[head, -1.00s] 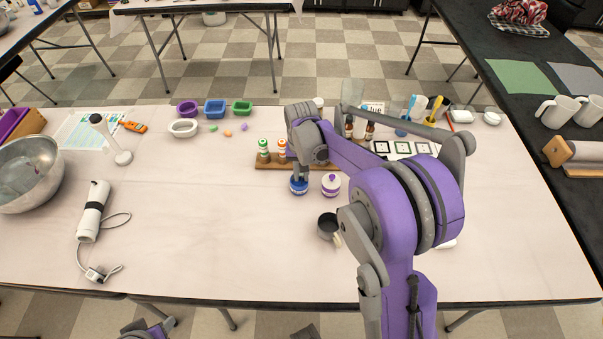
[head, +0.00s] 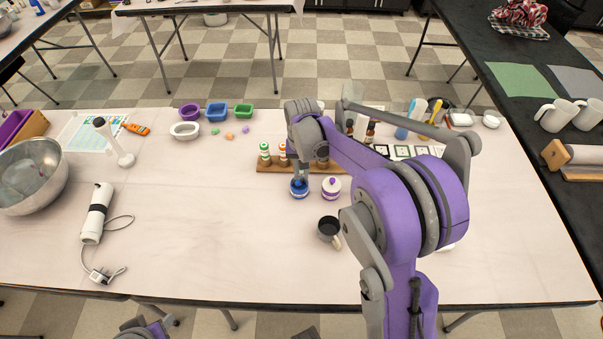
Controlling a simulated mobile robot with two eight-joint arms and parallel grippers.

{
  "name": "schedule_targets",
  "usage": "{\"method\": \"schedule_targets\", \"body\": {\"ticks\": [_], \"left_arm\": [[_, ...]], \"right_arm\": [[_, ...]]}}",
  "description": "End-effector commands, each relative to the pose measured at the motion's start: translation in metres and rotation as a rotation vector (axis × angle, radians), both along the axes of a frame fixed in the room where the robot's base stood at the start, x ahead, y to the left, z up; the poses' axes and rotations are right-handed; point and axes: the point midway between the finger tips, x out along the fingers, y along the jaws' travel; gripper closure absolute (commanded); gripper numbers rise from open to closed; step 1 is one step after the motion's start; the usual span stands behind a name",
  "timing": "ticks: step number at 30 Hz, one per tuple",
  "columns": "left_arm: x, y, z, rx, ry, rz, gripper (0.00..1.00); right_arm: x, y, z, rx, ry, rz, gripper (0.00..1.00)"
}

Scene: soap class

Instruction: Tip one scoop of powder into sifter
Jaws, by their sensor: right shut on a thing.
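A blue jar (head: 299,193) stands near the middle of the table, in front of the wooden rack. My right gripper (head: 299,178) points down at its top, with the fingertips at the lid. It is shut, seemingly on the blue jar's lid, though the fingers are small and partly hidden by my wrist. A purple-and-white jar (head: 331,189) with its lid on stands just right of it. A dark-mouthed cup with a pale handle (head: 328,228), possibly the sifter, stands nearer me. No scoop or powder can be made out.
A wooden rack (head: 268,169) with striped-top bottles stands behind the jars. A metal bowl (head: 28,178), a white hand blender (head: 97,211) and small coloured moulds (head: 216,112) lie to the left. My right arm covers the right-centre. The table's left-centre is clear.

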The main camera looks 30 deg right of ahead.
Motion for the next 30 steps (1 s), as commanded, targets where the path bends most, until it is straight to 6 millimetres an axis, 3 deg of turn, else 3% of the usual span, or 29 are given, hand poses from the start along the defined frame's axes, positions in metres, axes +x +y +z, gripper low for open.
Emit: {"method": "schedule_targets", "body": {"ticks": [17, 30], "left_arm": [[0.010, 0.000, 0.037, 0.000, -0.019, 0.000, 0.50], [0.010, 0.000, 0.037, 0.000, -0.019, 0.000, 0.50]], "right_arm": [[0.001, -0.001, 0.055, -0.002, -0.001, -0.001, 1.00], [0.000, -0.001, 0.056, -0.002, 0.000, -0.001, 1.00]]}}
